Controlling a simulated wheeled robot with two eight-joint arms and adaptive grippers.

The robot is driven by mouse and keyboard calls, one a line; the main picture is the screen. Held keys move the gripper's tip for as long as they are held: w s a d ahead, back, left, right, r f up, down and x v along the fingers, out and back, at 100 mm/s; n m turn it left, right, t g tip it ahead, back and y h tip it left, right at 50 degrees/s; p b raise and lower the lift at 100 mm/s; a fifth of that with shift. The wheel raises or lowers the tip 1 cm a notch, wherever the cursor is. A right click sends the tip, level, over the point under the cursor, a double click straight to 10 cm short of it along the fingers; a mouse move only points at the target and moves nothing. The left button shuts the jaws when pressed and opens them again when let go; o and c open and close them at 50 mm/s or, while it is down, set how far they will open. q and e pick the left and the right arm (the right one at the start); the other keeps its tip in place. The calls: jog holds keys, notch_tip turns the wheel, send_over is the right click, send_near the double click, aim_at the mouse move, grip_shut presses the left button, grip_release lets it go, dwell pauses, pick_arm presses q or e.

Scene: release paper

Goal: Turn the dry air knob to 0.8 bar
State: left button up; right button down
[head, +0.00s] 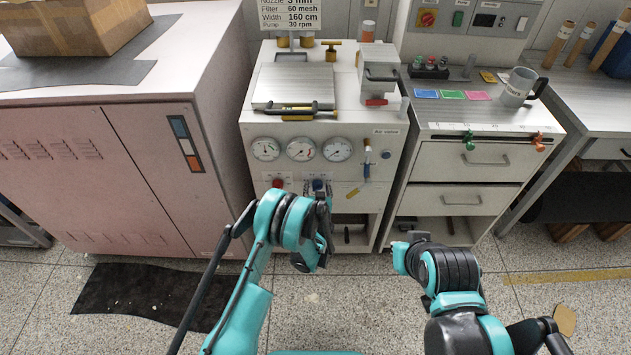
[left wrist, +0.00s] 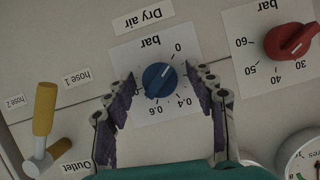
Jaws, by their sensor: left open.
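The blue dry air knob (left wrist: 160,79) shows in the left wrist view, upside down, on a white scale plate (left wrist: 126,63) marked in bar under a "Dry air" label. Its white mark points up and right, toward the 0. My left gripper (left wrist: 164,88) is open, with one finger on each side of the knob; whether either finger touches it I cannot tell. In the head view the knob (head: 318,185) is partly covered by my left gripper (head: 323,205). My right arm is low at the right; its jaws do not show clearly.
A red knob (left wrist: 290,41) with its own scale is beside the blue one. A yellow-handled valve (left wrist: 44,108) sits on the other side. Gauges (head: 301,149) are above the knobs on the panel. A drawer cabinet (head: 465,165) stands to the right.

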pick_arm(q)
jog(key=shift+s+r, duration=0.1)
jog(key=shift+r, duration=0.05)
jog(key=shift+c, duration=0.3)
jog(key=c, duration=1.1)
jog(key=shift+d+m+y, duration=0.1)
jog(key=shift+m+y, duration=0.3)
jog(key=shift+d+m+y, duration=0.1)
jog(key=shift+m+y, duration=0.5)
jog(key=shift+m, duration=0.3)
jog(key=shift+m+t+y, duration=0.4)
jog(key=shift+m+y, duration=0.3)
jog(key=shift+m, duration=0.3)
